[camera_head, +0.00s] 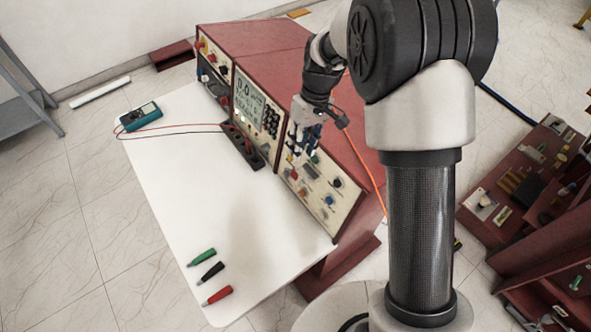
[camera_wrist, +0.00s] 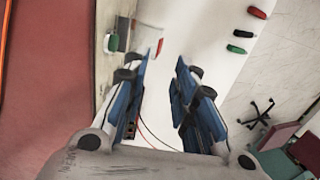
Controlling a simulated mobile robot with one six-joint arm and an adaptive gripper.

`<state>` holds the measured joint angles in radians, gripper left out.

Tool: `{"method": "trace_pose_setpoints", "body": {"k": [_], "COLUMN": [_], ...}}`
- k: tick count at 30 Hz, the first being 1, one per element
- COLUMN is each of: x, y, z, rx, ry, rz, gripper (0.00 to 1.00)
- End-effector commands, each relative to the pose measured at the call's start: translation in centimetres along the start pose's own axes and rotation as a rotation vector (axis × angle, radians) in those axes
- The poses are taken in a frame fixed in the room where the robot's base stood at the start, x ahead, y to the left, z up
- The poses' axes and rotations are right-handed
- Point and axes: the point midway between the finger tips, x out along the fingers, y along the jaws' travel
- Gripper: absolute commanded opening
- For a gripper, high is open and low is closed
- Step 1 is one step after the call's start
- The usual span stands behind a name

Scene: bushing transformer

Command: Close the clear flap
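The clear flap (camera_wrist: 124,32) shows in the wrist view at the upper left, as a see-through piece standing out from the cream panel (camera_wrist: 105,20). A green button (camera_wrist: 113,42) sits by its base. My gripper (camera_wrist: 166,62) is open, with a gap between its two blue fingers and nothing held. The left finger is just right of the flap; I cannot tell if they touch. In the head view my gripper (camera_head: 297,152) points down in front of the red test set's sloping panel (camera_head: 322,190). There the flap is not clearly made out.
The white table (camera_head: 190,200) in front of the panel is mostly clear. Green, black and red plugs (camera_head: 217,296) lie near its front edge. A multimeter (camera_head: 140,116) with red and black leads lies at the far left. A dark terminal block (camera_head: 241,146) stands along the panel.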

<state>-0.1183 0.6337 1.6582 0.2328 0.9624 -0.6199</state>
Motion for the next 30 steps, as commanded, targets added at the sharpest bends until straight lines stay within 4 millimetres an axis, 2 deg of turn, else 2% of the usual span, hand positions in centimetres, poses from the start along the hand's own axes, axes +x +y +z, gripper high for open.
{"method": "trace_pose_setpoints", "body": {"k": [1,6,12,18,26,30], "x": [1.4,5.0,8.0,9.1,9.2,9.2], "y": [0.0,0.0,0.0,0.0,0.0,0.0], "z": [0.1,0.1,0.1,0.0,0.0,0.0], "rx": [0.0,-0.001,0.0,0.0,0.0,0.0], "ry": [-0.004,-0.003,-0.002,0.0,0.0,0.0], "rz": [-0.002,-0.001,-0.001,0.0,0.001,0.001], "gripper": [0.26,0.26,0.26,0.26,0.26,0.17]}}
